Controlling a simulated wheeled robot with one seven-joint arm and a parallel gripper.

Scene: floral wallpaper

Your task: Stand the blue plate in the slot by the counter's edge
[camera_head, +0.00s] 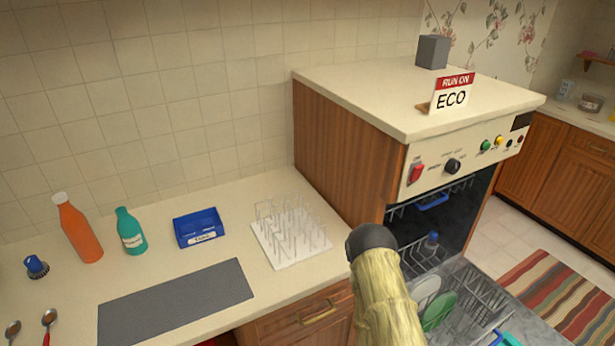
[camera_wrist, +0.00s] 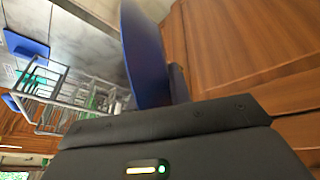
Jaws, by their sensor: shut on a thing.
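The blue plate (camera_wrist: 147,50) shows in the wrist view, almost edge-on, rising from my gripper (camera_wrist: 172,88). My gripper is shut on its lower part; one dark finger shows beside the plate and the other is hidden. In the head view the plate and gripper are hidden, with my sleeve-covered arm at bottom centre. The white peg rack (camera_head: 290,243) stands on the counter left of the dishwasher. Its upright pegs form slots, and those I can see look empty. I cannot tell how far the plate is from the rack.
The dishwasher (camera_head: 400,165) is open, with a white plate (camera_head: 426,290) and green plate (camera_head: 439,311) in its lower rack. A blue tray (camera_head: 199,228), teal bottle (camera_head: 130,232), orange bottle (camera_head: 78,230) and grey mat (camera_head: 176,300) are on the counter. Wooden cabinet fronts (camera_wrist: 240,50) are close to the plate.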

